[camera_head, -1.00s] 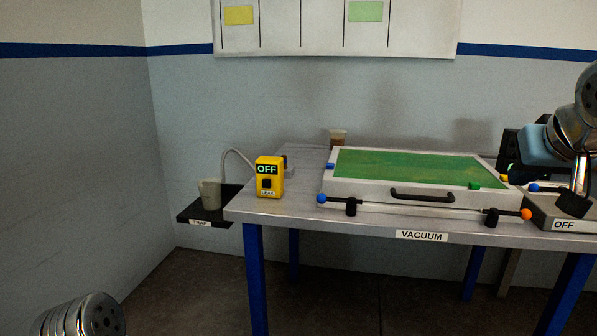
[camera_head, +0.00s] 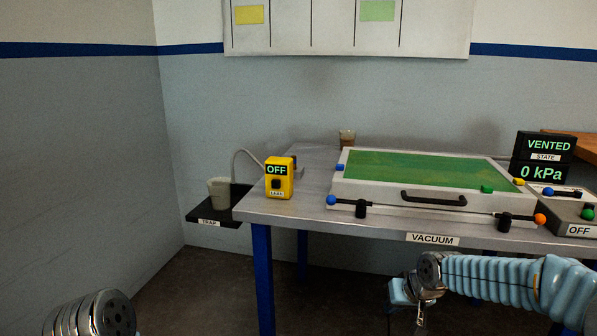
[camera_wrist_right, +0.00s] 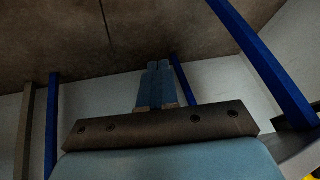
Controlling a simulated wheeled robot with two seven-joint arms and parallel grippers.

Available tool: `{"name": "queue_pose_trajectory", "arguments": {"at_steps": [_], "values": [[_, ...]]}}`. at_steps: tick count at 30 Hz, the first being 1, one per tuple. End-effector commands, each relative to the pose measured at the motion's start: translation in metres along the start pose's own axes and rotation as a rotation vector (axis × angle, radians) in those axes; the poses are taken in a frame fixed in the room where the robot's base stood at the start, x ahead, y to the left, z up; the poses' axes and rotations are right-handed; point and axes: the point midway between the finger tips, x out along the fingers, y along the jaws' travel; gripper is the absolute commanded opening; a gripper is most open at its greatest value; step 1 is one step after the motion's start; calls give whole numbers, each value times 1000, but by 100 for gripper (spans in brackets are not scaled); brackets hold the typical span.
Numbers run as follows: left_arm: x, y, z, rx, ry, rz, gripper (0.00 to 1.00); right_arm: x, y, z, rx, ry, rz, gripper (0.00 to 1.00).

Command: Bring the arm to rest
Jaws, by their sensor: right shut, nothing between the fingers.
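My right arm (camera_head: 520,280) reaches in from the right edge in the head view, low in front of the vacuum table. Its gripper (camera_head: 420,318) hangs at the wrist, below the table's front edge and apart from it. In the right wrist view the two blue fingers (camera_wrist_right: 159,66) lie together with nothing between them. Of my left arm, only a metal joint (camera_head: 95,315) shows at the bottom left; its gripper is out of the picture.
The vacuum table (camera_head: 290,215) carries a white-framed box with a green top (camera_head: 420,170), a yellow leak switch (camera_head: 279,178) reading OFF, and a display (camera_head: 545,147) reading VENTED, 0 kPa. A trap shelf (camera_head: 225,218) holds a cup. Blue table legs (camera_wrist_right: 262,62) stand near my right gripper.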

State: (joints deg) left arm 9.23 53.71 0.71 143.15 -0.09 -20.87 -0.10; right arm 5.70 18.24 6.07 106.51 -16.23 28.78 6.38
Motion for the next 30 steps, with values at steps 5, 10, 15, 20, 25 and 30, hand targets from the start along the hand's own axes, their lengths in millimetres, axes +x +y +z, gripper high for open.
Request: {"name": "queue_pose_trajectory", "arguments": {"at_steps": [5,10,15,20,25,30], "values": [[-2,1,0,1,-1,1,25,111,-26,118,67,-154,-96,0],[-3,2,0,1,-1,1,25,163,-46,247,160,-286,-131,0],[-3,2,1,2,-2,2,25,170,-56,342,224,-378,-117,0],[-4,3,1,2,-2,2,25,166,-58,378,247,-411,-101,0],[-3,3,1,2,-2,2,25,166,-58,381,249,-414,-100,0],[-3,3,1,2,-2,2,25,166,-58,381,248,-413,-100,0]]}}
